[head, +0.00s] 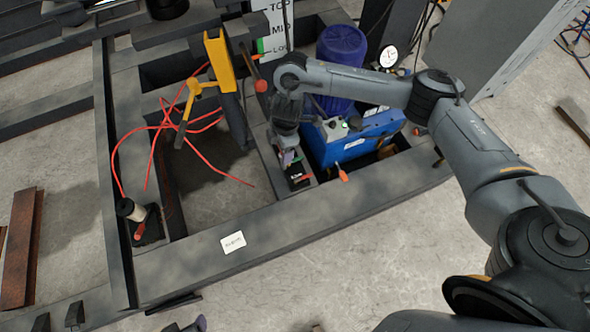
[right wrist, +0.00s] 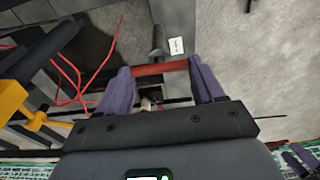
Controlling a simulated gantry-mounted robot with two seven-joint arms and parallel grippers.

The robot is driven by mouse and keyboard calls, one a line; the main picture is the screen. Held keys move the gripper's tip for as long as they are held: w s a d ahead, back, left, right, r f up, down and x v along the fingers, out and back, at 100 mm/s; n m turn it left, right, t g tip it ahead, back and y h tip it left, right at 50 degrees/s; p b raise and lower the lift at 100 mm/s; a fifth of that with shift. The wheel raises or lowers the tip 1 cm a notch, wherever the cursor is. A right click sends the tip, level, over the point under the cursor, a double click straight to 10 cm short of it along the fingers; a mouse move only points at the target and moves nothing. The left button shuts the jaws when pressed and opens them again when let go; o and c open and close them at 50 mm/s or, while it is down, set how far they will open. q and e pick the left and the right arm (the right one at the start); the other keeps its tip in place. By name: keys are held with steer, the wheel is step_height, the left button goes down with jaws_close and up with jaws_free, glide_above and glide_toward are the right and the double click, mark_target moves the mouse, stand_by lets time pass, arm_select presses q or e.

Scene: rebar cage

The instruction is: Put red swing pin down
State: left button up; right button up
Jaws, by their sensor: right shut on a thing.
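The red swing pin (right wrist: 160,68) lies crosswise between the two purple fingers of my right gripper (right wrist: 161,80) in the right wrist view, and the gripper is shut on it. In the head view my right gripper (head: 289,160) points down beside the blue pump unit, over the dark frame.
The blue unit (head: 352,147) and a blue cylinder (head: 341,60) stand close right of the gripper. A yellow bracket (head: 219,62) and loose red hose (head: 205,122) lie left. The dark frame's front beam (head: 290,222) is mostly bare, with a white label (head: 232,242).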

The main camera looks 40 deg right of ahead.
steer(key=s+d+f+b, duration=0.7)
steer(key=s+f+b, duration=0.1)
steer(key=f, duration=0.5)
steer(key=s+d+f+b, duration=0.7)
steer(key=s+f+b, duration=0.15)
steer(key=f, duration=0.45)
steer(key=s+d+f+b, duration=0.7)
steer(key=s+f+b, duration=0.1)
steer(key=f, duration=0.5)
steer(key=w+a+f+b, duration=0.2)
steer(key=w+f+b, duration=0.8)
steer(key=w+b, duration=0.1)
steer(key=shift+w+a+f, duration=0.15)
steer(key=shift+w+f, duration=0.15)
steer(key=shift+w, duration=0.1)
steer(key=o, duration=1.7)
steer(key=shift+f, duration=0.1)
